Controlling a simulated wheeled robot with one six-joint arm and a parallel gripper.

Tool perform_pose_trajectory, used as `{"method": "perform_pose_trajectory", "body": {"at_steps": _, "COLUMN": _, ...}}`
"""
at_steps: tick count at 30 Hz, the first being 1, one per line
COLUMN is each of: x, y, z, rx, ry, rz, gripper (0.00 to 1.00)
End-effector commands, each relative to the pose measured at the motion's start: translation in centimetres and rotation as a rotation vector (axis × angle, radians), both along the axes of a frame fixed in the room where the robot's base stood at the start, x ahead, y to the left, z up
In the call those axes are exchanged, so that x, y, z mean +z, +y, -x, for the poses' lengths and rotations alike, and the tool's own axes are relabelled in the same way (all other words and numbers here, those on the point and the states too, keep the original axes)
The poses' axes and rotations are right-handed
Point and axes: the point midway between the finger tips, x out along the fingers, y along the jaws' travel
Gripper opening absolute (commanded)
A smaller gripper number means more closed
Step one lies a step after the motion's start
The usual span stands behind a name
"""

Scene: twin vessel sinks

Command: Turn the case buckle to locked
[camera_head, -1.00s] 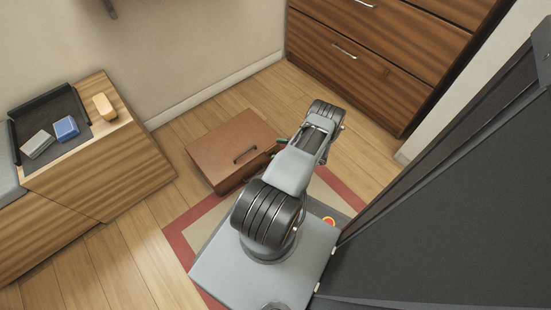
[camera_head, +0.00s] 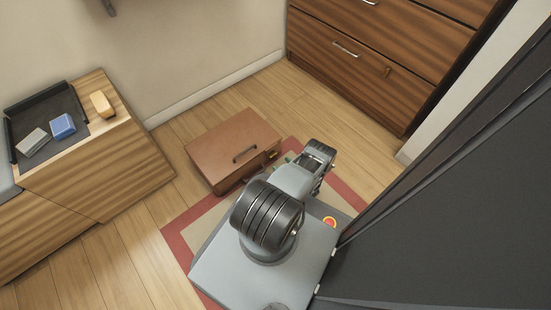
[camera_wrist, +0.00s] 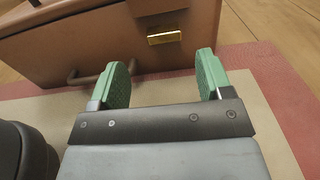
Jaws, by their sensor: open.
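I see no contact. In the head view my arm hides most of the gripper.
A red-bordered rug (camera_head: 340,186) lies under the case's near side. A wooden bench (camera_head: 110,165) with a dark tray (camera_head: 40,105) and several small blocks stands at left. A drawer cabinet (camera_head: 365,65) stands behind. A dark panel (camera_head: 450,210) is close at right.

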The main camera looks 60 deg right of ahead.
Motion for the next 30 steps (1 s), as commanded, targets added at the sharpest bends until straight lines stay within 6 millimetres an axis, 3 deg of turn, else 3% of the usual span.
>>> {"method": "perform_pose_trajectory", "body": {"at_steps": 3, "x": 0.0, "y": -0.8, "z": -2.0, "rx": 0.004, "ry": 0.001, "rz": 0.006, "gripper": 0.72}}
{"method": "perform_pose_trajectory", "body": {"at_steps": 9, "x": 0.1, "y": -1.8, "z": -4.2, "rx": 0.002, "ry": 0.001, "rz": 0.009, "gripper": 0.72}}
{"method": "perform_pose_trajectory", "body": {"at_steps": 24, "x": 0.3, "y": -2.3, "z": -5.3, "rx": -0.001, "ry": 0.001, "rz": 0.01, "gripper": 0.72}}
{"method": "perform_pose_trajectory", "body": {"at_steps": 30, "x": 0.3, "y": -2.3, "z": -5.3, "rx": -0.001, "ry": 0.0, "rz": 0.01, "gripper": 0.55}}
